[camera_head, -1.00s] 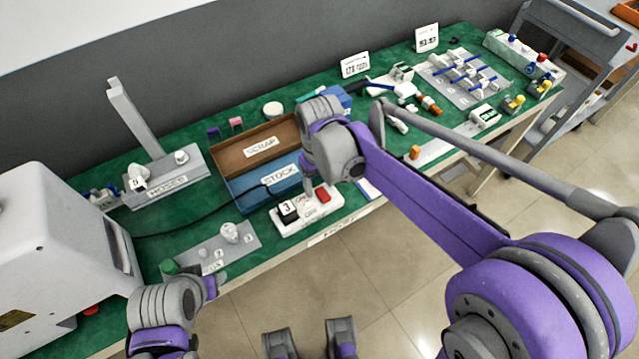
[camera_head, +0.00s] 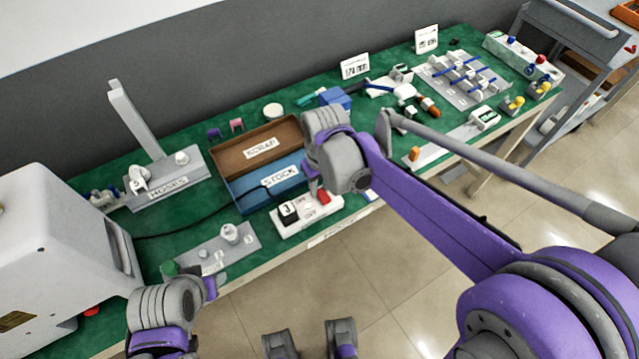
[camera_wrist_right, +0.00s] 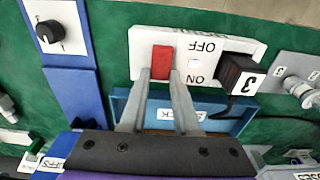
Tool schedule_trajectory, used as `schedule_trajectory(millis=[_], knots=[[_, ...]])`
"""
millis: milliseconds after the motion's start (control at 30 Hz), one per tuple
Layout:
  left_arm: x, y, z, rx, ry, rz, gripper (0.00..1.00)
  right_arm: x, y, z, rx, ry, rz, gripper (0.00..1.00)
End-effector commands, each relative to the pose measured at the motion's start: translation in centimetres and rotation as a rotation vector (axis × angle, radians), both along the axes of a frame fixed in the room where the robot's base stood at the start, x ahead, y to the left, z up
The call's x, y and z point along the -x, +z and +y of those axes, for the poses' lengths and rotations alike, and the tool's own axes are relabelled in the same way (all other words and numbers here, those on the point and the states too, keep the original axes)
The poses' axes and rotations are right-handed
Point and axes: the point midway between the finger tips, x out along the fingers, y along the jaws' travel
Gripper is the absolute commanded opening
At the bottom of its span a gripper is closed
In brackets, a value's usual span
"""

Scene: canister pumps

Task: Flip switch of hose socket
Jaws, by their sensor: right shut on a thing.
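The hose socket is a white strip (camera_head: 294,226) at the table's front edge, with ON and OFF labels; it also shows in the right wrist view (camera_wrist_right: 141,42). Its red switch (camera_wrist_right: 161,62) is at one end. A black plug marked 3 (camera_wrist_right: 238,74) sits at the other end, with a black cable. My right gripper (camera_wrist_right: 161,80) is shut on the red switch, one finger on each side. In the head view my right gripper (camera_head: 322,190) is over the switch and partly covers it. My left gripper (camera_head: 211,286) is low at the left; its fingers are unclear.
The blue STOCK tray (camera_head: 245,204) and brown SCRAP tray (camera_head: 228,163) lie just behind the socket. A grey plate with a white fitting (camera_head: 229,233) is to the left.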

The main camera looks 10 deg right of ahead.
Motion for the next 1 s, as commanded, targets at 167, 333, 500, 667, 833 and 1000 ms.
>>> schedule_trajectory(millis=[167, 333, 500, 667, 833, 1000], knots=[[-0.08, 0.75, 0.00, 0.000, 0.000, -0.002, 0.50, 0.57, 0.30, -0.22, -0.052, -0.001, -0.144, 0.00], [-0.09, 0.86, 0.00, 0.000, 0.000, -0.003, 0.50, 0.69, 0.31, -0.23, -0.075, 0.000, -0.210, 0.00], [-0.09, 0.83, 0.00, 0.000, 0.000, -0.003, 0.50, 0.63, 0.29, -0.21, -0.076, 0.000, -0.213, 0.00], [-0.09, 0.83, 0.00, 0.000, 0.000, -0.003, 0.50, 0.62, 0.29, -0.21, -0.076, 0.000, -0.212, 0.41], [-0.09, 0.83, 0.00, 0.000, 0.000, -0.003, 0.50, 0.63, 0.28, -0.21, -0.075, 0.000, -0.211, 0.60], [-0.09, 0.83, 0.00, 0.000, 0.000, -0.003, 0.50, 0.64, 0.28, -0.22, -0.075, 0.000, -0.210, 0.60]])
